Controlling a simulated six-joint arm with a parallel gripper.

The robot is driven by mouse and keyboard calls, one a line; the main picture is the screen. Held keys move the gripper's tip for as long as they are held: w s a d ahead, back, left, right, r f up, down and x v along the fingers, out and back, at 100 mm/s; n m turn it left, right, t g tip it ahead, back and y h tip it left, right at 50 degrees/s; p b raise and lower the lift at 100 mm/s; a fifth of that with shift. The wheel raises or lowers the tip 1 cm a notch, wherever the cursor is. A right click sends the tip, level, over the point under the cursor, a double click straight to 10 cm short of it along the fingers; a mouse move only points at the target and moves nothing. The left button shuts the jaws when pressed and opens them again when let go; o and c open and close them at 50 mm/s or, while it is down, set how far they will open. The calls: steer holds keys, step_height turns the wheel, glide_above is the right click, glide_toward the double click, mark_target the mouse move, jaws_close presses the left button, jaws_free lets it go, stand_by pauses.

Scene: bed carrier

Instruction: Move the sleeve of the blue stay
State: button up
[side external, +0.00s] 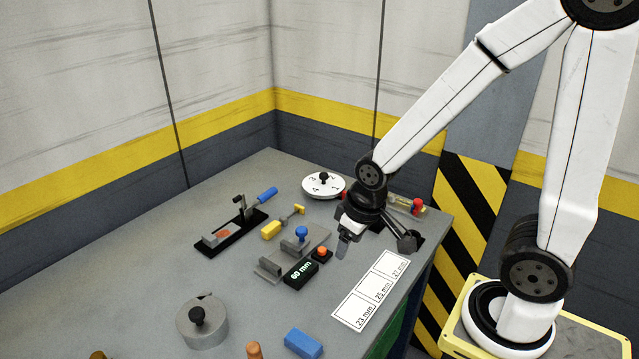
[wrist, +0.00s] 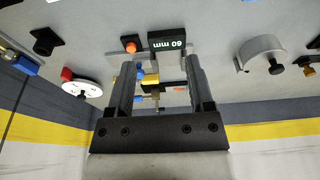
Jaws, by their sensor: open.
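My gripper (side external: 342,246) is open and empty above the bench, to the right of the grey slide fixture. Its two fingers stand wide apart in the wrist view (wrist: 159,66). No part is clearly marked as the blue stay. A blue piece (wrist: 25,66) beside a pale bar shows at the left edge of the wrist view; I cannot make out a sleeve on it. Other blue parts are a blue-handled lever (side external: 266,193) on a black base, a blue knob (side external: 301,232) on the slide fixture, and a loose blue block (side external: 303,343).
A 60 mm display (side external: 301,274) with an orange button (side external: 322,253) stands near my gripper. A white numbered dial (side external: 323,187) is behind. A grey drum (side external: 202,322) is at front left. A white marked card (side external: 371,291) lies near the right edge.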

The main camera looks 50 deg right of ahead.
steer(key=w+d, duration=0.7)
steer(key=d, duration=0.2)
steer(key=g, duration=0.3)
glide_above(393, 195)
step_height(393, 195, down, 6)
steer(key=shift+r, duration=0.2)
steer(key=shift+d, duration=0.1)
steer(key=shift+f, duration=0.2)
steer(key=shift+f, duration=3.7)
